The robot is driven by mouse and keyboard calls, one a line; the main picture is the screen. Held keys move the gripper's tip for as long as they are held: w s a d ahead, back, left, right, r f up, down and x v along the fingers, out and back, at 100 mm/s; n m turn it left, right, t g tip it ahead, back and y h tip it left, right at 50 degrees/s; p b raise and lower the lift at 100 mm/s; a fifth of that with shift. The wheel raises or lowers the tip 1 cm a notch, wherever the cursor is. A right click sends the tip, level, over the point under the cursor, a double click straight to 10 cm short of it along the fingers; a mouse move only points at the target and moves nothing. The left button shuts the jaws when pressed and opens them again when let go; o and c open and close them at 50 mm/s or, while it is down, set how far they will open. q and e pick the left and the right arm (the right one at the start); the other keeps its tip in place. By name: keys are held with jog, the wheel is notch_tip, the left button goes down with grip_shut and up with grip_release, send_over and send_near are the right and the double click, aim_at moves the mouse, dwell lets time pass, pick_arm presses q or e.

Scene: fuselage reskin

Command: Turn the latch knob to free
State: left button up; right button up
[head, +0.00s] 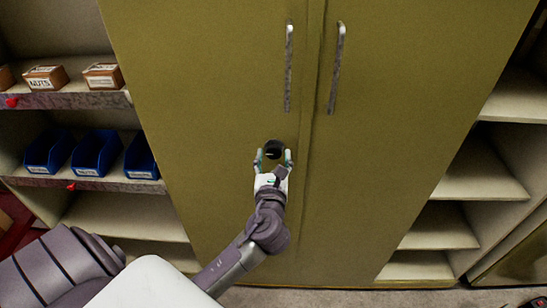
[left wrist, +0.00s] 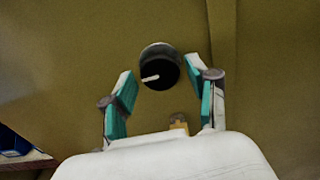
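The latch knob (head: 274,149) is a round black knob on the left door of an olive cabinet (head: 220,90), below the left door handle. In the left wrist view the knob (left wrist: 160,68) has a grey rim and a white pointer mark aimed left and slightly down. My left gripper (head: 273,160) is at the knob. In the left wrist view its teal-padded fingers (left wrist: 162,92) are open, one on each side of the knob's lower part, with visible gaps. I cannot tell how near they are in depth. My right gripper is not in view.
Two long metal handles, the left one (head: 288,68) and the right one (head: 336,68), stand above the knob beside the door seam. Shelves with blue bins (head: 95,153) and small boxes (head: 45,77) are at the left. Open shelves (head: 480,178) are at the right.

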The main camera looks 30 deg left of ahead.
pick_arm(q)
jog(key=c, duration=0.8)
jog(key=shift+n, duration=0.3)
jog(key=n, duration=0.3)
jog(key=shift+n, duration=0.3)
jog(key=n, duration=0.4)
jog(key=shift+b, duration=0.4)
jog(key=n+b, duration=0.1)
jog(key=n, duration=0.4)
jog(key=n+b, duration=0.1)
jog(key=n, duration=0.3)
jog(key=shift+n, duration=0.4)
jog(key=shift+b, duration=0.3)
